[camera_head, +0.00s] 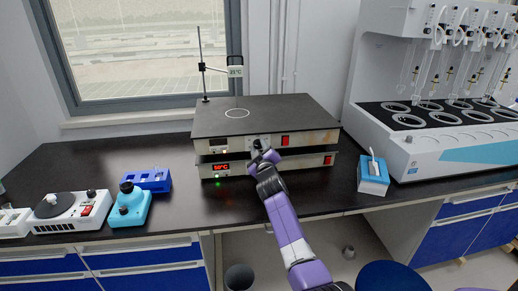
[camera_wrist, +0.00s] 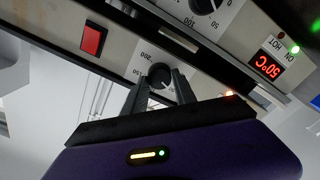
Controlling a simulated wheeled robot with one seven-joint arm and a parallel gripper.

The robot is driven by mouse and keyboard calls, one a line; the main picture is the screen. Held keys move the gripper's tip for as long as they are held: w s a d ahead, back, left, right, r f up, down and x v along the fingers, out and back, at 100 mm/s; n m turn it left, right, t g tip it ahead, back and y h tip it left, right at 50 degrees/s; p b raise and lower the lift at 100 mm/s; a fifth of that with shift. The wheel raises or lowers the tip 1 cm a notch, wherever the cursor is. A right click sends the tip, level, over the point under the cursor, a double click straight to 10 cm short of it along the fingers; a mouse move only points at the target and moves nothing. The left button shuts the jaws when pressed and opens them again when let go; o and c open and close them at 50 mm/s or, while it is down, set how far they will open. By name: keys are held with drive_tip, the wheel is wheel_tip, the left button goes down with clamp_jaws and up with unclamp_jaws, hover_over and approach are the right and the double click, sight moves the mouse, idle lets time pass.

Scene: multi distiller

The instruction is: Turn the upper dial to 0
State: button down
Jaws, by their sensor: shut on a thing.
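Two flat grey hotplate units are stacked on the bench. The upper unit (camera_head: 285,112) has a dark display and a red switch. The lower unit (camera_head: 245,169) shows a lit red 50°C. In the wrist view the picture is upside down. There the upper dial (camera_wrist: 160,75) is a black round knob with a printed scale, and its 200 and 150 marks show. The fingers of my gripper (camera_wrist: 162,88) are on either side of this knob and shut on it. My gripper (camera_head: 262,154) also shows at the front of the upper unit. I cannot read the knob's pointer.
The lower dial (camera_wrist: 205,4) is close by. A thermometer stand (camera_head: 201,65) rises behind the units. A white multi-distiller (camera_head: 450,140) stands at right, with a blue box (camera_head: 373,184) before it. Small devices (camera_head: 130,206) stand at left. Bench in front is clear.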

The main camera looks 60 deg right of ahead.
drive_tip(key=n, duration=0.5)
drive_tip(key=shift+f+n+p, duration=0.1)
drive_tip(key=shift+n+p, duration=0.2)
drive_tip(key=shift+p, duration=0.05)
drive_tip(key=shift+f+n+p, duration=0.1)
drive_tip(key=shift+n+p, duration=0.25)
drive_tip(key=shift+n, duration=1.55)
drive_tip(key=shift+a+n, duration=0.1)
drive_tip(key=shift+n, duration=0.2)
drive_tip(key=c, duration=1)
unclamp_jaws()
drive_tip(key=p+v, duration=0.1)
drive_tip(key=v, duration=0.6)
drive_tip(key=shift+s+a, duration=0.2)
drive_tip(key=shift+a, duration=0.1)
